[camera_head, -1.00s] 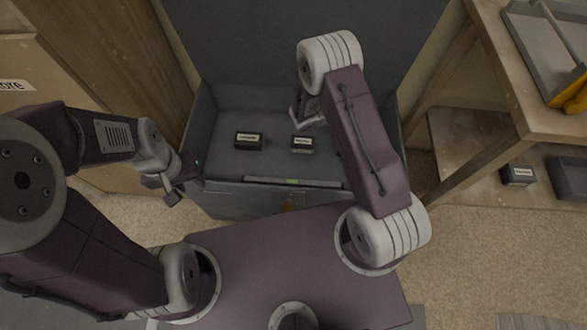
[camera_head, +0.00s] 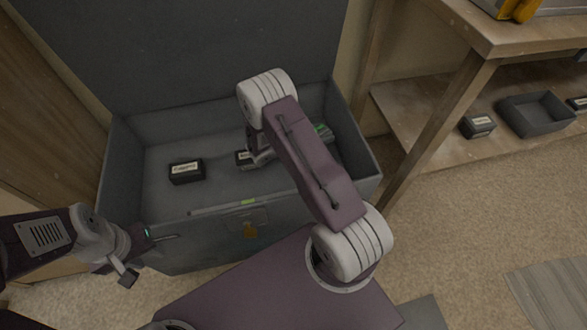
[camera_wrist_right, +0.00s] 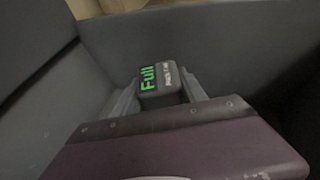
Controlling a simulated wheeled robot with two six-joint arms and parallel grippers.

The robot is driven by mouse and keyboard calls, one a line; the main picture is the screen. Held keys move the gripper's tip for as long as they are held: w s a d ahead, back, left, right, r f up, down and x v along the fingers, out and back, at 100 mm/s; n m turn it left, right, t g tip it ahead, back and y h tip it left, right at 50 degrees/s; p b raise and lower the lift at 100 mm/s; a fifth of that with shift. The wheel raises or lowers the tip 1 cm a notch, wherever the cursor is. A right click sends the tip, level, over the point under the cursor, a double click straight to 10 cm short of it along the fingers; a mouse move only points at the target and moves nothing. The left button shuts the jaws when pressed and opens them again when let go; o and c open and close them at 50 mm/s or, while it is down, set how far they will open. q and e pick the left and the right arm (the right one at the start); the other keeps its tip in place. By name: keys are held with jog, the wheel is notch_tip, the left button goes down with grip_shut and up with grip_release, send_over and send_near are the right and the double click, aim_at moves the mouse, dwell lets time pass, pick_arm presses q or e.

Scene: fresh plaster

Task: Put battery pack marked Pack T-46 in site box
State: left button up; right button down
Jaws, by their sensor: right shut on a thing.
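The site box (camera_head: 310,222) is a large dark grey box with its lid (camera_head: 200,50) up. My right arm reaches into it, and my right gripper (camera_wrist_right: 160,88) is shut on a dark battery pack (camera_wrist_right: 158,98). The pack shows a green "Full" and a small label that looks like "Pack T-46". In the head view the held pack's green display (camera_head: 322,130) shows past my forearm, which hides the gripper's fingers. The wrist view shows grey box walls around it. My left gripper (camera_head: 153,258) is open and empty, outside the box's front left.
Two labelled dark packs, one at left (camera_head: 187,172) and one partly hidden by my arm (camera_head: 243,159), lie on the box floor. A wooden bench (camera_head: 480,35) stands at right, its lower shelf holding another pack (camera_head: 477,126) and a grey tray (camera_head: 536,115).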

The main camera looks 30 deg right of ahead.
jog(key=s+a+f+b, duration=0.1)
jog(key=a+f+b, duration=0.1)
jog(key=f, duration=0.1)
jog(key=s+a+f+b, duration=0.1)
jog(key=a+f+b, duration=0.1)
jog(key=a+f, duration=0.1)
jog(key=s+a+f+b, duration=0.1)
jog(key=a+f+b, duration=0.1)
jog(key=f, duration=0.1)
jog(key=shift+s+a+f+b, duration=0.25)
jog(key=shift+a+b, duration=0.1)
jog(key=shift+b, duration=0.05)
jog(key=shift+r, duration=0.2)
jog(key=shift+f, duration=0.15)
jog(key=c, duration=0.6)
grip_release()
jog(key=shift+c, duration=0.2)
